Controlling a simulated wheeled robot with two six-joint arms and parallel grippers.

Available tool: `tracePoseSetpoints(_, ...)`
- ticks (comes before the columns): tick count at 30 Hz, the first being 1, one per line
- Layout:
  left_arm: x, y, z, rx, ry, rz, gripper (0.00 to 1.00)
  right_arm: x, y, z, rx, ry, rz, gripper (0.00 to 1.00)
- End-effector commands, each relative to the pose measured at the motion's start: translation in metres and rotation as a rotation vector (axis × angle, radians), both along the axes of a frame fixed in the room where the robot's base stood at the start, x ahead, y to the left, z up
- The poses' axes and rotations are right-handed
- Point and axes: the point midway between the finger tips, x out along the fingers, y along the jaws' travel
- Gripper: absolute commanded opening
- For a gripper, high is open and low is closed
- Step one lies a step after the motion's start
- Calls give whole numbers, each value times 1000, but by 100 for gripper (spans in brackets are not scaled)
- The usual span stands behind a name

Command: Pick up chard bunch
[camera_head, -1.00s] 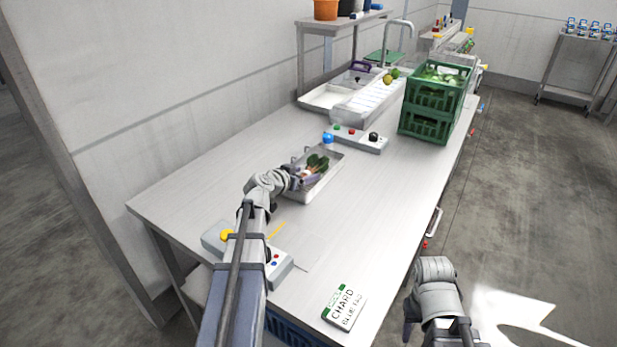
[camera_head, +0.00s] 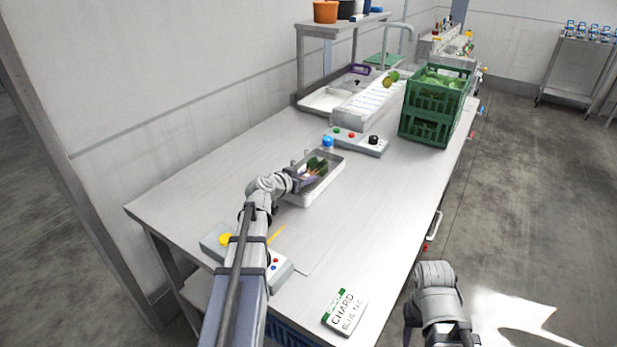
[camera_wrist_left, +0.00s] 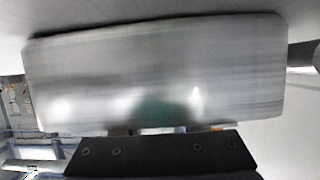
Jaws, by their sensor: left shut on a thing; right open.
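The chard bunch (camera_head: 317,164), dark green leaves with pale reddish stems, is at a shallow metal tray (camera_head: 325,187) on the steel table. My left gripper (camera_head: 302,180) reaches over the tray's near left side and is shut on the bunch at the stem end. The fingertips are partly hidden by the wrist. In the left wrist view a blurred metal surface (camera_wrist_left: 150,70) with a green reflection fills most of the picture, and the bunch itself is not clear. My right gripper (camera_head: 410,325) is open and empty, low beyond the table's right edge.
A button box (camera_head: 358,141) stands behind the tray, and green crates (camera_head: 430,105) stand at the back right. A chard label card (camera_head: 344,312) lies at the front. A device with a yellow button (camera_head: 226,239) sits beneath my left arm. The table right of the tray is clear.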

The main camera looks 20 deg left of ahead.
Motion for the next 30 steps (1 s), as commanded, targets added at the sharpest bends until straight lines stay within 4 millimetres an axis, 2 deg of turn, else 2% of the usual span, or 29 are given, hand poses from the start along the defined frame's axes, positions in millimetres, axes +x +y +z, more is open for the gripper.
tracePoseSetpoints(10, 0, 0, 1, 0, 0, 0, 0, 0, 0, 1, 0, 0, 0, 50)
tracePoseSetpoints(16, 0, 0, 11, 0, 0, 0, 0, 0, 0, 11, 0, 0, 0, 50)
tracePoseSetpoints(23, 0, 0, 40, 0, 0, 0, 0, 0, 0, 40, 0, 0, 0, 50)
tracePoseSetpoints(30, 0, 0, 78, 0, 0, 0, 0, 0, 0, 78, 0, 0, -1, 50)
